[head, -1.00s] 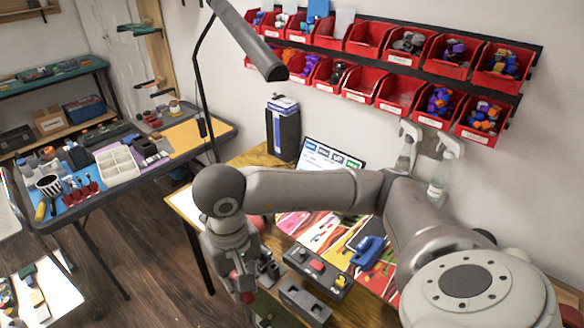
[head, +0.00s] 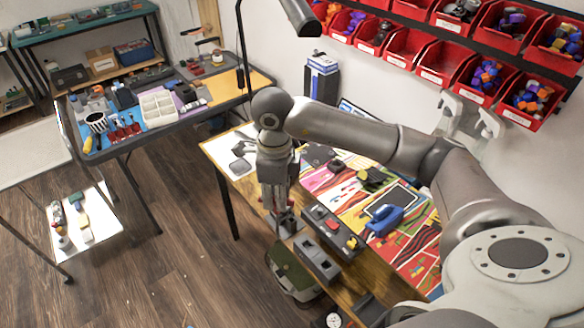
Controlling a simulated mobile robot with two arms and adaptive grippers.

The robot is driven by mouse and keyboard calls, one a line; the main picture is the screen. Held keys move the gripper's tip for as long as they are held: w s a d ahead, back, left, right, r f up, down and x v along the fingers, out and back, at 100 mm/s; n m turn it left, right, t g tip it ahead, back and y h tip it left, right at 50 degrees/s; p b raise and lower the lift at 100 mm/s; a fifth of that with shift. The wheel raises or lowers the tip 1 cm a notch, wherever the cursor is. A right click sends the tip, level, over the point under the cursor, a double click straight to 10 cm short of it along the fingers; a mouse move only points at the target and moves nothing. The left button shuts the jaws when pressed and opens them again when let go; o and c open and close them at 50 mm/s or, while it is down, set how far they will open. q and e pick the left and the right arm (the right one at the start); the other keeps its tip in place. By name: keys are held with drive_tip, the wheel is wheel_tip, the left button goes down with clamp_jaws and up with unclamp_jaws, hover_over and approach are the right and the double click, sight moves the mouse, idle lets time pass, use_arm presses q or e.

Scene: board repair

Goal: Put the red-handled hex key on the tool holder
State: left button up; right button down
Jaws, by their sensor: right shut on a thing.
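My right gripper (head: 284,228) points down at the front edge of the wooden workbench. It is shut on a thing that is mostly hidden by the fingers. A small bit of red shows at the gripper, which fits the handle of the red-handled hex key, but it is too small to make out clearly. Just right of the fingers is a grey block with dark openings (head: 317,259), which looks like the tool holder. Behind it is a dark block (head: 334,232) with red and yellow parts on top. I cannot tell whether the gripper touches either block. My left gripper is out of view.
The workbench (head: 368,278) carries a colourful mat with a blue tool (head: 385,220) on it. A green bag (head: 292,275) is below its front edge. Red bins (head: 447,60) line the wall. A side table (head: 190,127) with trays and tools stands at the left.

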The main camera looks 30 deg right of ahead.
drive_tip(key=w+d+f+m, duration=0.2)
drive_tip(key=w+d+m, duration=0.1)
drive_tip(key=m, duration=1)
drive_tip(key=w+d+f+m, duration=0.1)
drive_tip(key=w+d+m, duration=0.2)
drive_tip(key=m, duration=1)
drive_tip(key=shift+d+f+m, duration=0.3)
drive_tip(key=shift+d+f, duration=0.05)
drive_tip(key=shift+d, duration=0.85)
drive_tip(key=shift+w, duration=0.1)
drive_tip(key=shift+f, duration=0.1)
drive_tip(key=shift+f+b, duration=0.35)
drive_tip(key=shift+f, duration=0.3)
drive_tip(key=shift+f+b, duration=0.75)
drive_tip(key=shift+f, duration=0.45)
